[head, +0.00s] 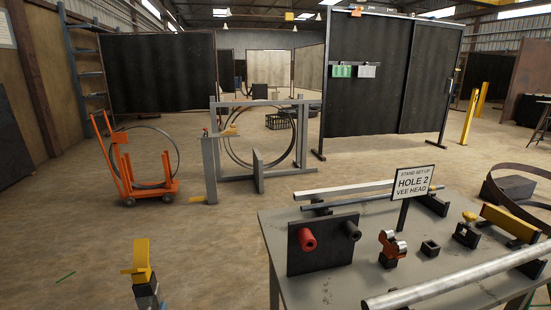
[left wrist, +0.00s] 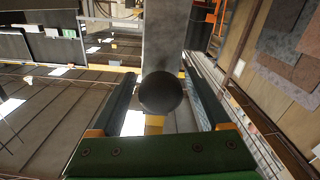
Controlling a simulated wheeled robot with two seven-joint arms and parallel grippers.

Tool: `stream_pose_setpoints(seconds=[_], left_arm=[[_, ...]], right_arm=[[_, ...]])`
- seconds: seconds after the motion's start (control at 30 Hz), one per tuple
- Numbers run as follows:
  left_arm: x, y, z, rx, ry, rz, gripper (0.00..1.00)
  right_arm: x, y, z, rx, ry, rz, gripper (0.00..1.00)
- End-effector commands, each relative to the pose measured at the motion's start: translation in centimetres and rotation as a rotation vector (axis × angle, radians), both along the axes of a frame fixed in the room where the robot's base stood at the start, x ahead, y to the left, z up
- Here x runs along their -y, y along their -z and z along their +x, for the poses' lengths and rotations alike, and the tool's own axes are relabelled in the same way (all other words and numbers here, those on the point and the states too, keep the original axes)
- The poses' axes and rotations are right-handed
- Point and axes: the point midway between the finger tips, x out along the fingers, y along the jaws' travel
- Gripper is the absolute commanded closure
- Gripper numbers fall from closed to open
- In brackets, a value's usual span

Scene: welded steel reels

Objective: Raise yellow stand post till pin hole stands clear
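In the head view a yellow post head (head: 141,258) with a side tab stands on a grey section (head: 149,290) at the lower left; the rest is below the frame. In the left wrist view my left gripper (left wrist: 160,72) has its two dark fingers apart. A dark round knob (left wrist: 160,93) shows between them, with slight gaps at its sides. A grey column (left wrist: 163,40) stands behind the knob, and a small yellow part (left wrist: 155,125) shows beside it. No pin hole can be made out. My right gripper is in neither view.
A grey table (head: 345,285) at the right holds a sign reading hole 2, vee head (head: 412,182), a red-knobbed dark block (head: 330,255) and bars. Farther back are a grey frame with a ring (head: 210,170) and an orange cart (head: 150,187).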

Motion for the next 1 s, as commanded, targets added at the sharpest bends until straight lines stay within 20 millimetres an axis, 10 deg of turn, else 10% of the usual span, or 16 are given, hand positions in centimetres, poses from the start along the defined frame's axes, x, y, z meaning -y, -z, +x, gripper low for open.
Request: stream_pose_setpoints(seconds=[1.0], left_arm=[[1.7, 0.1, -6.9, -0.003, 0.001, 0.0, 0.21]], right_arm=[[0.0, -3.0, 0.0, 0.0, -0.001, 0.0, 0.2]])
